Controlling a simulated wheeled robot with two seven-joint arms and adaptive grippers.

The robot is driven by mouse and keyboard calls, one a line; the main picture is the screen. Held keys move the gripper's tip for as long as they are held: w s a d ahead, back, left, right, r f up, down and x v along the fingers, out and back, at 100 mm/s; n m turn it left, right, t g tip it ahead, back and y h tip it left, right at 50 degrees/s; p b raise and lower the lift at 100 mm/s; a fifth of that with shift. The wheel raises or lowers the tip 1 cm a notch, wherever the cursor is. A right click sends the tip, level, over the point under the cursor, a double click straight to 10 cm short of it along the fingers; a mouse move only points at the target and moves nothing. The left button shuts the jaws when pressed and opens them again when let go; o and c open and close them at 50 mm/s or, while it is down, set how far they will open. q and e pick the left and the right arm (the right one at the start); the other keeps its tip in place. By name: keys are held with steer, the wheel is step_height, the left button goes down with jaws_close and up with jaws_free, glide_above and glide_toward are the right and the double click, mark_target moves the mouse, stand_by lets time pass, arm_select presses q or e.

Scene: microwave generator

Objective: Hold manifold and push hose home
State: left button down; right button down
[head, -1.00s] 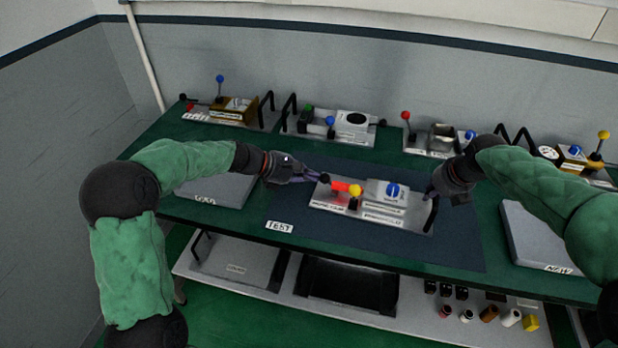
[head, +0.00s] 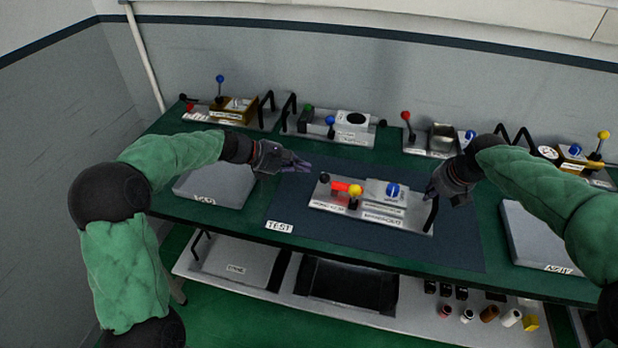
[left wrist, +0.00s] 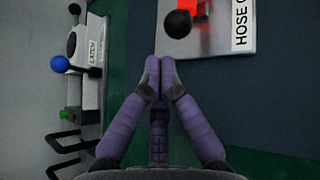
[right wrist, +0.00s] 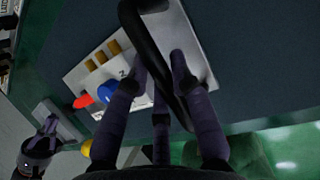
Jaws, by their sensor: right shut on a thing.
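The manifold is a silver plate (head: 330,207) on the dark test mat. It carries a red hose part (head: 340,187) with a black ball (head: 325,178) at its left end, a yellow knob (head: 354,190) and a blue dial (head: 392,190). My right gripper (head: 432,193) is shut on the black handle (right wrist: 150,50) at the plate's right end. My left gripper (head: 305,165) is beyond and left of the black ball, apart from it. In the left wrist view its fingertips (left wrist: 160,72) meet with nothing between them; the black ball (left wrist: 178,24) is just ahead. Hose seating depth cannot be told.
Several other fixtures stand along the bench's back, including one with a blue knob (head: 330,121). Grey pads lie left (head: 213,188) and right (head: 540,240). The mat (head: 300,205) is clear around the manifold. A lower shelf holds trays and small parts.

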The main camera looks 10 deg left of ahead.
arm_select(q)
steer(key=shift+a, duration=0.1)
arm_select(e)
steer(key=shift+s+f, duration=0.1)
steer(key=shift+f, duration=0.25)
arm_select(q)
steer(key=v, duration=0.8)
arm_select(e)
steer(key=c, duration=1.3)
jaws_free()
steer(key=o, duration=0.3)
steer(key=shift+r, duration=0.15)
steer(key=shift+r, duration=0.15)
